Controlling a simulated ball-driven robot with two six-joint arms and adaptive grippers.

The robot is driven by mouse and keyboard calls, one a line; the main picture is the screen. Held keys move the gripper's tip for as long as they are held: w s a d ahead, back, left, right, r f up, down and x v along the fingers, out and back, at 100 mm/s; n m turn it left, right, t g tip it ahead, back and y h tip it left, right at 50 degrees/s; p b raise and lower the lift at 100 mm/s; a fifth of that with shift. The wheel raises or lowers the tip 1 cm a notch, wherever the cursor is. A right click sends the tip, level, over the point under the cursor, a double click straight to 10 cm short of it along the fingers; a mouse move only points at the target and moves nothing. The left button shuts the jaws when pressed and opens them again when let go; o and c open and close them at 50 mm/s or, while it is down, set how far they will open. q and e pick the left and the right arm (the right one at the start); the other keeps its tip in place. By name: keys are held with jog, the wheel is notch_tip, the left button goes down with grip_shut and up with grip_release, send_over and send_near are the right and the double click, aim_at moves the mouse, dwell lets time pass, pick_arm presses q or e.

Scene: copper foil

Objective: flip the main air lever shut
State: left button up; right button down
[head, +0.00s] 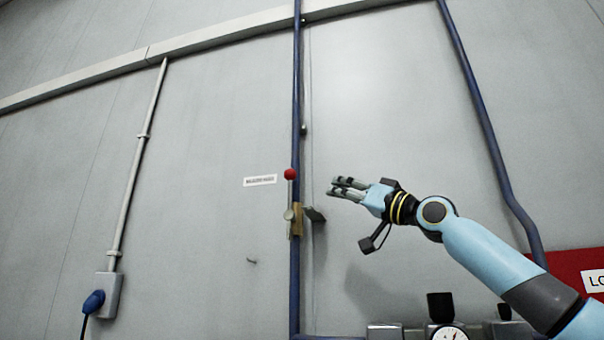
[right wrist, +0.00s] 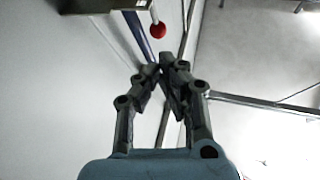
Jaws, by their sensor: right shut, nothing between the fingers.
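The air lever is a thin metal arm with a red ball knob (head: 290,174), standing upright along the dark blue vertical pipe (head: 297,90). Its foot is at a brass-coloured valve body (head: 297,218). The red knob also shows in the right wrist view (right wrist: 158,30), beyond the fingertips. My right gripper (head: 334,188) is shut and empty, to the right of the knob and slightly lower, apart from it. In the right wrist view its fingertips (right wrist: 163,65) come together. My left gripper is not in view.
A white label (head: 260,180) is on the wall left of the knob. A blue plug in a grey socket box (head: 108,293) is at lower left. A pressure gauge (head: 449,334) and fittings are at the bottom. A red panel (head: 572,268) is at right. The wall between is mostly bare.

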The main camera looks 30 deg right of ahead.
aim_at(294, 175)
jog(key=p+x, duration=0.5)
jog(key=x, duration=0.6)
jog(key=shift+a+r, duration=0.1)
jog(key=shift+w+a+r, duration=0.1)
jog(key=shift+w, duration=0.3)
